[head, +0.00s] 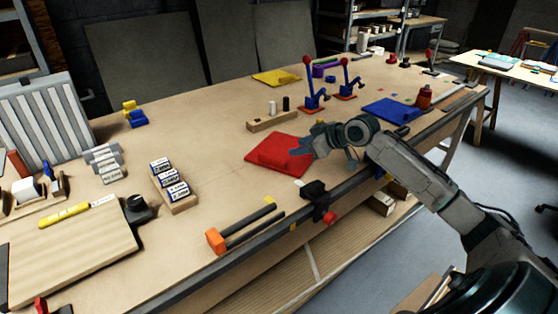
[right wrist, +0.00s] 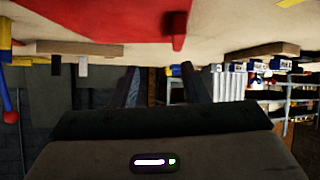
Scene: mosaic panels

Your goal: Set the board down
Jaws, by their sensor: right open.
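A flat red board (head: 270,152) with a raised red piece on it lies on the workbench, near its front edge. Its red surface also shows at the top of the right wrist view (right wrist: 100,15), which is upside down, with a small red knob hanging from it. My right gripper (head: 306,150) is open and empty at the right side of the red board in the head view; its two dark fingers (right wrist: 160,85) stand apart in the right wrist view. I cannot tell whether they touch the board. A blue board (head: 385,112) and a yellow board (head: 276,77) lie farther back. My left gripper is not in view.
A black clamp (head: 315,190) sits on the bench's front edge, beside an orange-ended bar clamp (head: 215,240). Toggle clamps with red knobs (head: 312,88) stand behind the red board. Labelled blocks (head: 170,180) and a wooden board (head: 80,250) lie left. Bare bench surrounds the red board's left side.

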